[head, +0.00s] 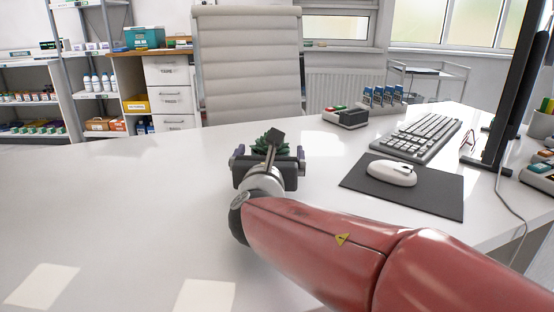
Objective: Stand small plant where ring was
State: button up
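The small plant shows as dark green leaves (259,147) just beyond my gripper (269,155), over the white desk. My gripper's body and wrist hide the plant's lower part and any pot. The gripper's two sides stand apart, left and right of the leaves. I cannot tell whether the fingers touch the plant, or whether it rests on the desk or is held. No ring can be made out in this view.
A white desk (110,200) has wide free room at the left. At the right are a mouse (391,173) on a dark mat (430,196), a keyboard (417,136) and a monitor (512,85).

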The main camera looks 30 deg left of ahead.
jog(key=shift+x, duration=1.05)
jog(key=shift+c, duration=0.2)
jog(key=shift+s, duration=0.1)
jog(key=c, duration=1.4)
jog(key=shift+o, duration=0.2)
notch_tip(320, 180, up, 20)
jog(key=p, duration=0.6)
jog(key=shift+p, duration=0.35)
